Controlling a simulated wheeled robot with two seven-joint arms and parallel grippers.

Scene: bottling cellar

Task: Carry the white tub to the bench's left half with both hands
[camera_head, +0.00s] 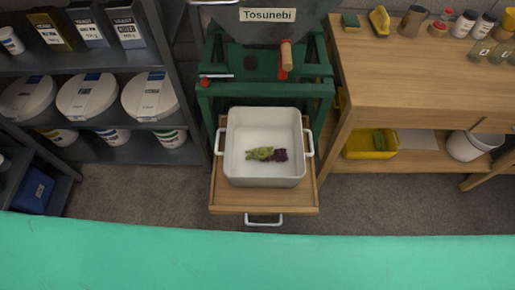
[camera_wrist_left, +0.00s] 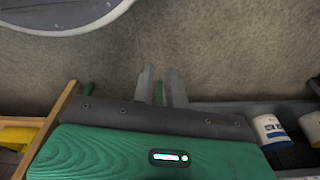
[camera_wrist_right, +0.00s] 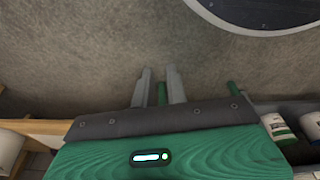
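The white tub (camera_head: 238,172) is a square, open container with a handle on its left and right sides. It stands on a wooden board (camera_head: 265,201) below a green press-like machine (camera_head: 221,93), and a small green and purple bunch (camera_head: 266,154) lies inside it. The wooden bench (camera_head: 430,65) is at the right, its left half holding a few small items along the back. My left gripper (camera_wrist_left: 160,72) shows in its wrist view with fingers apart and nothing held. My right gripper (camera_wrist_right: 157,71) looks the same in its wrist view. Neither gripper shows in the head view.
Dark shelves (camera_head: 95,62) with tubs and packages stand at the left. On the bench are a yellow object (camera_head: 379,20), a brown jug (camera_head: 412,21) and jars at the back. Its lower shelf holds a yellow bin (camera_head: 357,149) and a white bucket (camera_head: 466,147). The bench top's front is clear.

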